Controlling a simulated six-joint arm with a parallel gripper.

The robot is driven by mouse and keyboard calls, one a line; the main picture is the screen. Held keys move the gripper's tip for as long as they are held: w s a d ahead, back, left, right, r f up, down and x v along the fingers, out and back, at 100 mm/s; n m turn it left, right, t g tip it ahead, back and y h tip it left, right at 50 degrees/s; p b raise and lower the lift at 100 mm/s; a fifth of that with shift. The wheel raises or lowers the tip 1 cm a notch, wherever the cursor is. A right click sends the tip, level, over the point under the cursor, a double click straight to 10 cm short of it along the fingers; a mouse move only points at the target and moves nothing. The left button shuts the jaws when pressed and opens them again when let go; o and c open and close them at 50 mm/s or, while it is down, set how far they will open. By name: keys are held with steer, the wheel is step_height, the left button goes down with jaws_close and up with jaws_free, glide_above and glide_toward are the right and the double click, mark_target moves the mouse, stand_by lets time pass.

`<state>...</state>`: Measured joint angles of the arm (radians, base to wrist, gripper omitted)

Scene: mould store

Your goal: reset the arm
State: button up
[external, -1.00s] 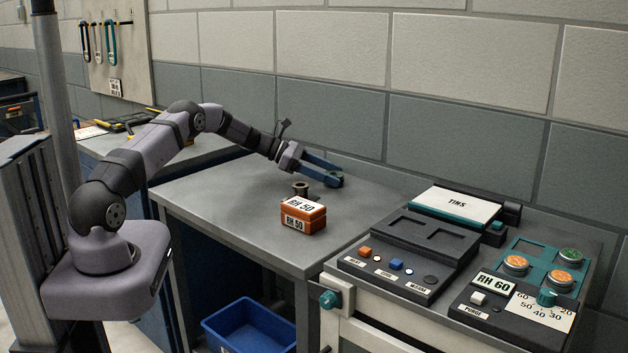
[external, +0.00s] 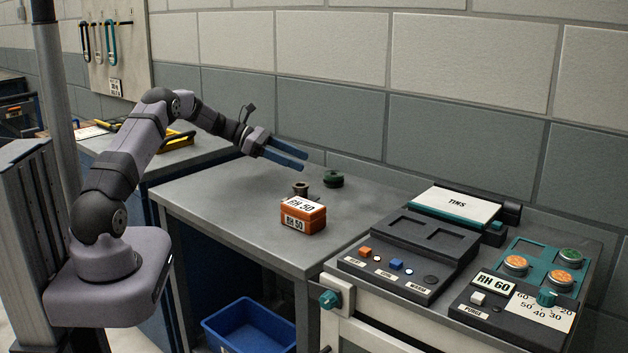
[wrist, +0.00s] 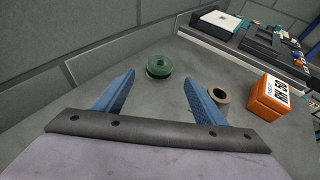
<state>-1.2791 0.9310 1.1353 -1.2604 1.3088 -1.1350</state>
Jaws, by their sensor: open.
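My gripper (external: 290,158) is open and empty, raised above the back left part of the grey bench (external: 205,205). In the wrist view, its two blue fingers (wrist: 160,95) are spread apart with nothing between them. A dark green round piece (external: 333,179) stands on the bench beyond the fingertips; it also shows in the wrist view (wrist: 158,66). A small brown ring-like piece (external: 301,189) stands nearer, beside the orange RH 50 box (external: 303,216). In the wrist view the ring (wrist: 219,96) and the box (wrist: 268,96) lie right of the fingers.
A control unit with buttons (external: 410,268) and a white TINS lid (external: 455,203) stands at the right, with an RH 60 panel (external: 515,305). A blue bin (external: 250,325) is below the bench. A wall (external: 330,110) rises behind. The bench's left part is clear.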

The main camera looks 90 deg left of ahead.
steer(key=w+d+m, duration=0.1)
steer(key=d, duration=0.1)
steer(key=w+d+r+m+g+h+p, duration=0.1)
steer(key=d, duration=0.1)
steer(key=w+d+r+m+g+p, duration=0.1)
steer(key=d, duration=0.2)
steer(key=shift+w+m, duration=0.1)
steer(key=shift+m, duration=0.2)
steer(key=d+r+m+g+p, duration=0.1)
steer(key=d+m+g, duration=0.1)
steer(key=d+m, duration=0.2)
steer(key=s+d+r+m+g+p, duration=0.1)
steer(key=d+m+g+p, duration=0.1)
steer(key=d, duration=0.9)
steer(key=d+r+m+g+p, duration=0.1)
steer(key=d+m+g, duration=0.2)
steer(key=d+m, duration=0.3)
steer(key=shift+s+d+h+p, duration=0.15)
steer(key=shift+d+h+p, duration=0.25)
steer(key=shift+d, duration=0.3)
steer(key=s+d+f+m+g+y+p, duration=0.1)
steer(key=s+d+f+m+g+y, duration=0.1)
steer(key=s+d+m, duration=0.7)
steer(key=s+d+f+m+g+y+p, duration=0.1)
steer(key=s+d+f+m+g+y, duration=0.1)
steer(key=s+d+m, duration=0.7)
steer(key=shift+f+p, duration=0.35)
steer(key=shift+f, duration=0.25)
